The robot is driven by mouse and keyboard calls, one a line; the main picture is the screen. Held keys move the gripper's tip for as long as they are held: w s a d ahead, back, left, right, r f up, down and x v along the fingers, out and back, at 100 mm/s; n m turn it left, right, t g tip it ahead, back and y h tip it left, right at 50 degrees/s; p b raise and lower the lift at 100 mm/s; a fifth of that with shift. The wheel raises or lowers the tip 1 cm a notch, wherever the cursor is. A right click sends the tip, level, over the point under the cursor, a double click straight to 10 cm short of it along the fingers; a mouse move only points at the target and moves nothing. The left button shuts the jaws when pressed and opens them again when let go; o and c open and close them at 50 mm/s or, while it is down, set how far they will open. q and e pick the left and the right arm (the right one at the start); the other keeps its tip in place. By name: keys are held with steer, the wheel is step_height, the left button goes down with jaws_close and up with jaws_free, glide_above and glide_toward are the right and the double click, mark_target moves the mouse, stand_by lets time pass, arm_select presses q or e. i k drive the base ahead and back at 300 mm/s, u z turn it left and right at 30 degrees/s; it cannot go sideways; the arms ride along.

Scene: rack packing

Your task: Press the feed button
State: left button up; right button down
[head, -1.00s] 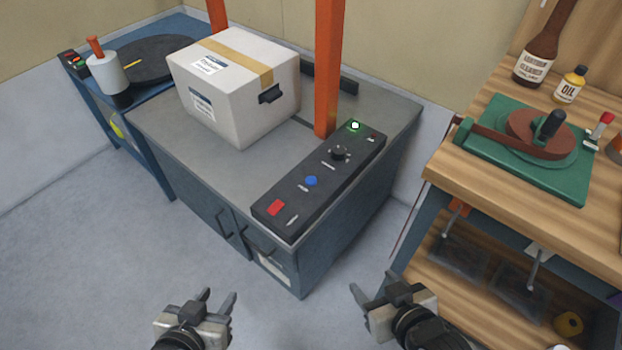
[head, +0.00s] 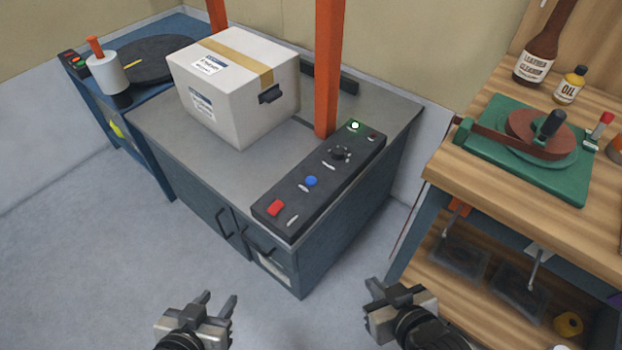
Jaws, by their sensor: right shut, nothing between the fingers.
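A dark control panel (head: 318,185) lies along the right edge of the grey machine top. The labels are too small to read, so I cannot tell which button is the feed button. My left gripper (head: 219,298) is open and empty, low in front of the machine. My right gripper (head: 376,286) is shut and empty, in front and right of the machine. Both are well apart from the panel.
A white taped carton (head: 235,90) sits on the machine top beside an orange post (head: 328,70). A blue stand with a black turntable (head: 155,58) is at the left. A wooden workbench (head: 450,175) stands at the right. The floor in front is clear.

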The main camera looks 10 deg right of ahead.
mark_target(311, 181)
steer(key=u, duration=0.35)
steer(key=k, duration=0.45)
steer(key=u, duration=1.05)
steer(key=k, duration=0.9)
steer(key=u, duration=0.7)
steer(key=i, duration=1.45)
steer(key=z, duration=0.75)
steer(key=i, duration=1.6)
steer(key=z, duration=1.95)
steer(key=i, duration=0.5)
steer(key=z, duration=0.45)
